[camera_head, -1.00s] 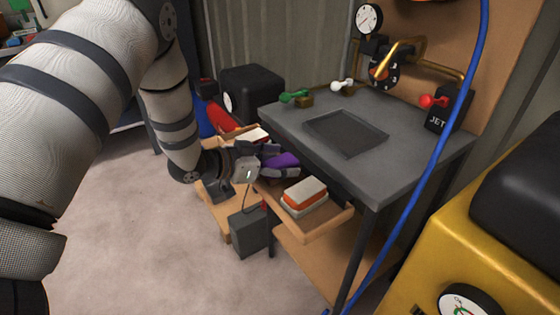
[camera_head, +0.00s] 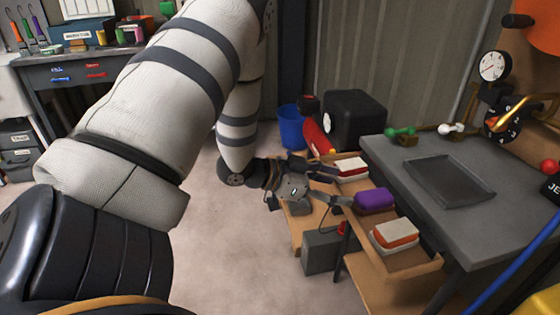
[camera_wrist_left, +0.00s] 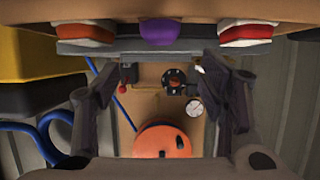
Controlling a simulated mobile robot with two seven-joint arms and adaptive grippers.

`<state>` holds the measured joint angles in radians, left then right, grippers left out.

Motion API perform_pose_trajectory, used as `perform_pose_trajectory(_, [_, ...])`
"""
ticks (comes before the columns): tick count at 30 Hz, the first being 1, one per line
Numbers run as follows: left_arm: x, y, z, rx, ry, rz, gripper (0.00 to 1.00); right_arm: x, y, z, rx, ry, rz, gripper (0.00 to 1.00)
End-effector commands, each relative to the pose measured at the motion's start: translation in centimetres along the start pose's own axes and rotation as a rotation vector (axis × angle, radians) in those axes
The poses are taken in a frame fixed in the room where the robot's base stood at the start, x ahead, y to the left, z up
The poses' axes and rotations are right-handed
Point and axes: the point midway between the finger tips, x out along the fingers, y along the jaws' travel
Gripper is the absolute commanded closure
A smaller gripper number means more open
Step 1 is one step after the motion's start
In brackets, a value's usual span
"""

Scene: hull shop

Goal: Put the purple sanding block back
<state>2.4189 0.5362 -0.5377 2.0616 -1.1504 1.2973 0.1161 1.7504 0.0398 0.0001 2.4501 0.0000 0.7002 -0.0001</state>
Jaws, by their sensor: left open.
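The purple sanding block (camera_head: 375,201) sits in a wooden tray or drawer (camera_head: 428,268) at the side of the grey workbench. It lies between a red-and-white block (camera_head: 352,168) and an orange-and-white block (camera_head: 395,235). My left gripper (camera_head: 341,185) is open and empty, with its fingers spread just left of the purple block and a gap between. In the left wrist view the purple block (camera_wrist_left: 166,32) shows at the top middle, beyond the open left gripper (camera_wrist_left: 165,85). The block's underside contact is hidden. My right gripper is not in view.
The grey bench top (camera_head: 420,150) with a dark recessed plate stands at right. A dark grey box (camera_head: 322,250) is below the tray. A black box (camera_head: 355,118) and blue bin (camera_head: 291,125) stand behind. The floor at lower left of the gripper is clear.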

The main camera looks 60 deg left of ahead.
Motion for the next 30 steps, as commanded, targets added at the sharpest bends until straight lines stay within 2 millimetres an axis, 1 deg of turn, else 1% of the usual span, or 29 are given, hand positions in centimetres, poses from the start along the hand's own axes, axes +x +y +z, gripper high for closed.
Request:
perform_pose_trajectory(2, [0.9, 1.2, 2.4, -0.035, -0.076, -0.017, 0.36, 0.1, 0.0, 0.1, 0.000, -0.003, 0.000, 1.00])
perform_pose_trajectory(4, [1.8, 4.0, 7.6, -0.110, -0.247, -0.059, 0.36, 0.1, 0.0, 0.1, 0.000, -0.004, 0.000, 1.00])
perform_pose_trajectory(5, [1.8, 5.7, 10.6, -0.149, -0.344, -0.080, 0.36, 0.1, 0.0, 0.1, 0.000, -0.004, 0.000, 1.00])
perform_pose_trajectory(6, [1.0, 8.5, 14.7, -0.201, -0.485, -0.106, 0.36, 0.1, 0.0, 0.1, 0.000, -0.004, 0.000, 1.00])
perform_pose_trajectory(8, [-1.5, 12.8, 20.2, -0.267, -0.696, -0.137, 0.36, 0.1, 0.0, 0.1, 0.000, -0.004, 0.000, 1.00])
perform_pose_trajectory(9, [-3.8, 15.5, 23.2, -0.304, -0.827, -0.155, 0.36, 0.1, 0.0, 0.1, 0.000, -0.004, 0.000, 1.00])
perform_pose_trajectory(11, [-7.6, 19.3, 26.5, -0.346, -1.006, -0.173, 0.36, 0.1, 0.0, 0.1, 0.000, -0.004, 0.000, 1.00])
perform_pose_trajectory(12, [-10.1, 21.4, 28.0, -0.367, -1.109, -0.183, 0.36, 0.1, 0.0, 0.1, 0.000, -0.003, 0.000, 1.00])
perform_pose_trajectory(15, [-14.9, 25.0, 30.0, -0.399, -1.289, -0.201, 0.36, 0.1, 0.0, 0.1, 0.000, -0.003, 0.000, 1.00])
perform_pose_trajectory(16, [-15.9, 25.6, 30.3, -0.404, -1.325, -0.205, 0.36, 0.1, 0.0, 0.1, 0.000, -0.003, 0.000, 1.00])
perform_pose_trajectory(18, [-17.2, 26.5, 30.6, -0.410, -1.371, -0.211, 0.36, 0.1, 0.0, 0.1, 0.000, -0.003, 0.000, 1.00])
perform_pose_trajectory(20, [-17.5, 26.7, 30.6, -0.412, -1.382, -0.213, 0.36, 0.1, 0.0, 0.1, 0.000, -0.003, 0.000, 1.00])
perform_pose_trajectory(30, [-17.3, 26.5, 30.5, -0.412, -1.374, -0.216, 0.36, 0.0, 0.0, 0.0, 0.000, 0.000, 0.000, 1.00])
